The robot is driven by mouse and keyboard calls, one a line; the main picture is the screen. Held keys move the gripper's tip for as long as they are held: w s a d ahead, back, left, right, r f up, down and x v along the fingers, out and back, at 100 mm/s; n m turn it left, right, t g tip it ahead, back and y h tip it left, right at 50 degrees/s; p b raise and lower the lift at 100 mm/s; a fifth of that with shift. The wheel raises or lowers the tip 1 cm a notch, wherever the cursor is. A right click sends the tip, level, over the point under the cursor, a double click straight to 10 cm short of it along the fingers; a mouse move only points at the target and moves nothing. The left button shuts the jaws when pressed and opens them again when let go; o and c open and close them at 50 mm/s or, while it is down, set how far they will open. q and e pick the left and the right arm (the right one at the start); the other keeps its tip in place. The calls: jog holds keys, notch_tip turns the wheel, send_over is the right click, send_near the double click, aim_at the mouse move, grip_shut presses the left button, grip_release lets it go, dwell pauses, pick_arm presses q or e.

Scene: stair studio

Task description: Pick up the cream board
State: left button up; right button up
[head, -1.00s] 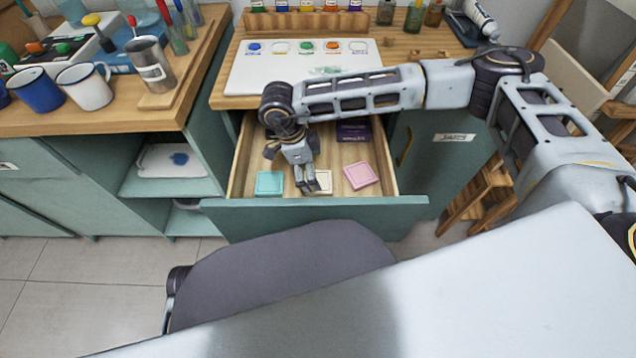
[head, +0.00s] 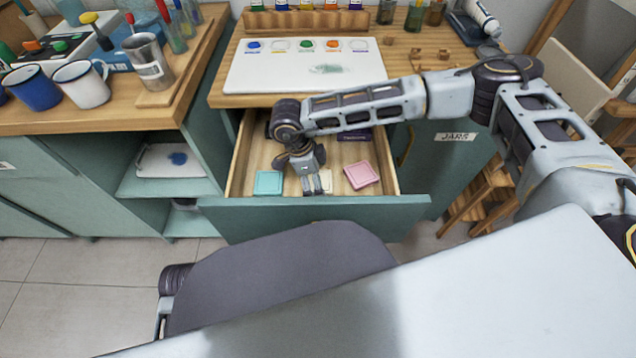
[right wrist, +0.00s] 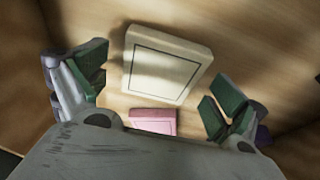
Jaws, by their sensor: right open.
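The cream board (head: 327,181) lies in the open drawer between a teal board and a pink board, partly hidden by my right gripper in the head view. In the right wrist view the cream board (right wrist: 166,63) lies flat on the wooden drawer bottom, a square slab with a thin dark outline on top. My right gripper (head: 313,188) is inside the drawer over the board. In the right wrist view its fingers (right wrist: 157,88) are wide open, one to each side of the board, with nothing between them held. My left gripper is not in view.
The drawer (head: 310,218) also holds the teal board (head: 268,183), the pink board (head: 361,175) and a dark purple box (head: 355,135) at the back. Its walls stand close around my right gripper. The counter above holds a white paint sheet (head: 270,75).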

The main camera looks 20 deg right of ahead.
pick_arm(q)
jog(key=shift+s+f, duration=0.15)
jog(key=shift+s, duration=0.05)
pick_arm(e)
jog(key=c, duration=1.1)
jog(key=shift+o, duration=0.2)
jog(key=shift+r, duration=0.85)
notch_tip(320, 180, up, 7)
jog(key=shift+f+p, duration=0.1)
jog(key=shift+p, duration=0.8)
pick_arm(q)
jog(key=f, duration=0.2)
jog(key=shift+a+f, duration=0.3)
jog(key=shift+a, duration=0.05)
pick_arm(e)
jog(key=shift+r, duration=0.75)
